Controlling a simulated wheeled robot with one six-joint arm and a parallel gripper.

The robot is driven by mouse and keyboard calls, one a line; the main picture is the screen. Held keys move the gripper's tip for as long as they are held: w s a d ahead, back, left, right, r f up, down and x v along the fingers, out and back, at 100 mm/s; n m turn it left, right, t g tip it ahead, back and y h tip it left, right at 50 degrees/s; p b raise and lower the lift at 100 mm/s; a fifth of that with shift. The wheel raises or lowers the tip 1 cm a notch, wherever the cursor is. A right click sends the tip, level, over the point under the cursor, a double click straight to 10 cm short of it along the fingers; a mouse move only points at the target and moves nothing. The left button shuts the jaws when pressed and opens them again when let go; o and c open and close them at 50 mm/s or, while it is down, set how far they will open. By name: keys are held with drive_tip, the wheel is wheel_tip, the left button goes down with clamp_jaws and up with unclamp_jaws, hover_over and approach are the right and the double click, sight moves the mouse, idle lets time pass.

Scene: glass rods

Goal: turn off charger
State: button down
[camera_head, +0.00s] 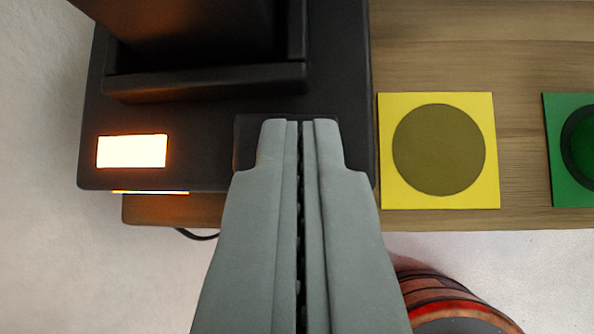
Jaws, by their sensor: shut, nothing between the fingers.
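The charger (210,165) is a black box at the upper left, with a raised dark block (205,80) on top. A bright white-orange light (132,151) glows on its left front part. A dark, slightly raised square (243,135) sits at its right front, mostly hidden by my gripper. My gripper (300,122) is shut and empty, with its tips over that dark square. I cannot tell whether the tips touch it.
The charger sits on a wooden board (450,45). A yellow square with an olive disc (439,150) lies to the right, and a green square (553,190) lies further right. A reddish-brown round object (425,290) is at the bottom. A black cable (198,236) shows below the board.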

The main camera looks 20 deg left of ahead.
drive_tip(key=v, duration=1.7)
drive_tip(key=shift+s, duration=0.15)
drive_tip(key=shift+r, duration=0.1)
drive_tip(key=shift+y, duration=0.3)
drive_tip(key=w, duration=0.3)
drive_tip(key=w+d+f, duration=0.1)
drive_tip(key=w, duration=0.1)
drive_tip(key=shift+w+d, duration=0.1)
drive_tip(key=shift+w, duration=0.1)
drive_tip(key=x, duration=0.8)
drive_tip(key=s+f+x, duration=0.1)
drive_tip(key=x, duration=0.3)
drive_tip(key=shift+a+f, duration=0.15)
drive_tip(key=shift+a, duration=0.2)
drive_tip(key=shift+f, duration=0.55)
